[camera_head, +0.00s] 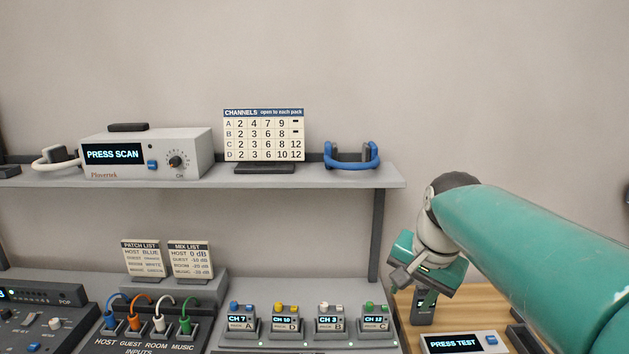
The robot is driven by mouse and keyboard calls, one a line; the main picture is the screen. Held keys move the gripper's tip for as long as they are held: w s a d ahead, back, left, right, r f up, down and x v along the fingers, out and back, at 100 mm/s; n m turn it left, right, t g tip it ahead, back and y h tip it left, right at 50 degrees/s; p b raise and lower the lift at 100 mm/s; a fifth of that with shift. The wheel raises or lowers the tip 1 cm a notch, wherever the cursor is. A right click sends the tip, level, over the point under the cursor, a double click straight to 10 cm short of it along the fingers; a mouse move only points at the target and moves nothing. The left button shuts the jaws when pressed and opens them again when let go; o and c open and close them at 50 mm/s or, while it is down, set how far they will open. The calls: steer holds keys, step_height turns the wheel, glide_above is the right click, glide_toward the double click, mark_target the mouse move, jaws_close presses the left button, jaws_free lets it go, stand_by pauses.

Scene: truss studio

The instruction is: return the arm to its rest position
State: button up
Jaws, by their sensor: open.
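My arm reaches in from the right edge of the view, with a large teal link running toward the middle. My gripper (404,277) hangs at its end, over the wooden surface right of the row of packs, and points down and to the left. Its fingers are small in the view and stand apart. A dark upright device (423,308) stands on the wood just below the gripper. I cannot tell whether the gripper touches it. No object shows between the fingers.
A grey shelf (300,184) holds a scanner box (146,153), a channel chart (264,135) and a blue headset (351,157). Below are cabled inputs (160,322), several channel packs (285,321) and a PRESS TEST box (463,342). A shelf post (377,233) stands left of my gripper.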

steer(key=s+f+n+t, duration=0.1)
steer(key=s+f+n, duration=0.2)
steer(key=s, duration=0.5)
steer(key=s+a+f+n+t, duration=0.1)
steer(key=s+f+n, duration=0.3)
steer(key=s, duration=0.4)
steer(key=shift+s+a+f+h, duration=0.15)
steer(key=shift+h, duration=0.25)
